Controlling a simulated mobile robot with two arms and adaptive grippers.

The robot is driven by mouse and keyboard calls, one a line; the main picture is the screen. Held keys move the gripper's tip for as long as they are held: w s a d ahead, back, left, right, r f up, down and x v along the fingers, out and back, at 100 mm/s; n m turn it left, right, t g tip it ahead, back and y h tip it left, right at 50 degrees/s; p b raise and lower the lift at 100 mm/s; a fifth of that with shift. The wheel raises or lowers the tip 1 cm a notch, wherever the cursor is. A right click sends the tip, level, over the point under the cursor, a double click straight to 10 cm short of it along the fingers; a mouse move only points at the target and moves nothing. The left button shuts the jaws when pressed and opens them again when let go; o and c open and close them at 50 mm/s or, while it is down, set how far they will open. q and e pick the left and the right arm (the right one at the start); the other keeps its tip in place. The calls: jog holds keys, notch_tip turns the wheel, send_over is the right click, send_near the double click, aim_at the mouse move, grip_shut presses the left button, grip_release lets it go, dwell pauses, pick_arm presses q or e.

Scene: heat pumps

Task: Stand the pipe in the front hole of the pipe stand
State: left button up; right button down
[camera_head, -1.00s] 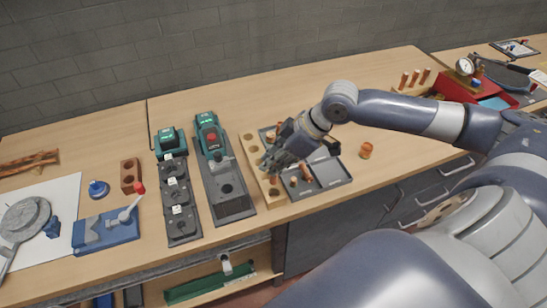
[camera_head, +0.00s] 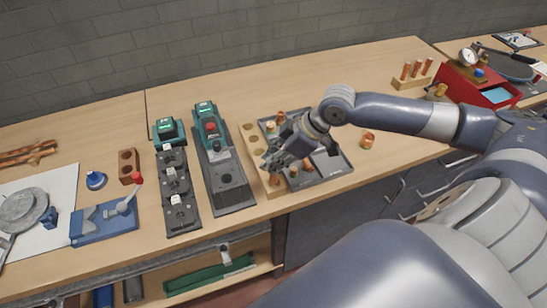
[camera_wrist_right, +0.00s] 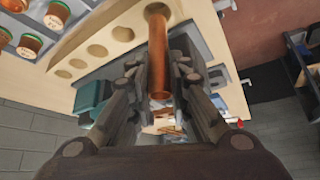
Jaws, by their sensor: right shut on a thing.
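The pipe stand (camera_head: 250,138) is a long wooden block with a row of round holes, left of the dark tray. My right gripper (camera_head: 268,164) is over its front part and hides some of it. In the right wrist view the copper pipe (camera_wrist_right: 158,62) is between the fingers of my right gripper (camera_wrist_right: 160,88), which is shut on it. The pipe's far end meets the pipe stand (camera_wrist_right: 82,38) at the end of the row of empty holes. I cannot tell how deep the pipe sits in the front hole. My left gripper is not in view.
A dark tray (camera_head: 338,172) with copper fittings lies just right of the stand. A grey and green device (camera_head: 225,170) stands close on its left. A loose copper fitting (camera_head: 367,139) is on the table to the right. A wooden block with upright pipes (camera_head: 412,80) is farther back.

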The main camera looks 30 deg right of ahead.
jog(key=shift+f+b, duration=0.95)
jog(key=shift+f, duration=1.6)
dwell(0.5)
jog(key=c, duration=1.4)
grip_release()
jog(key=shift+c, duration=0.2)
jog(key=shift+d+r, duration=0.1)
jog(key=shift+r, duration=0.1)
jog(key=v, duration=1.1)
jog(key=shift+s+r, duration=0.15)
jog(key=shift+r, duration=0.15)
